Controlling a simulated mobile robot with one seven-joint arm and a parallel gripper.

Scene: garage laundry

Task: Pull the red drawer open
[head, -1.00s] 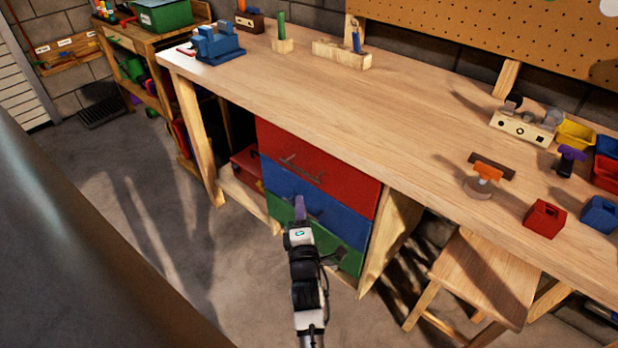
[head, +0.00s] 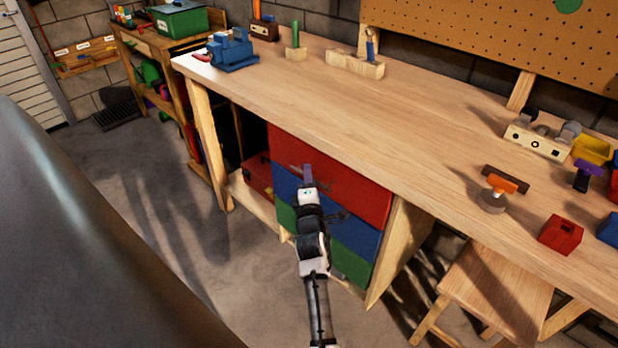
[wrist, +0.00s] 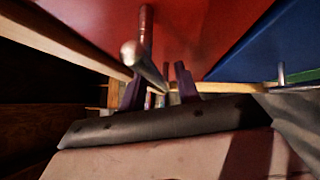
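The red drawer (head: 345,183) is the top one under the workbench, and its front looks flush with the drawers below. Its red front (wrist: 215,30) also fills the top of the wrist view. A metal bar handle (wrist: 148,66) stands out from that front. My gripper (head: 307,174) is at the red front, its purple fingers covering the handle in the head view. In the wrist view my gripper (wrist: 160,90) has its two fingers apart, with the bar running between or just above them. I cannot tell whether they touch it.
The blue drawer (head: 353,233) and green drawer (head: 352,266) lie below the red one. The wooden workbench top (head: 300,85) overhangs them. A wooden stool (head: 495,285) stands to the right. The concrete floor (head: 140,190) at left is clear.

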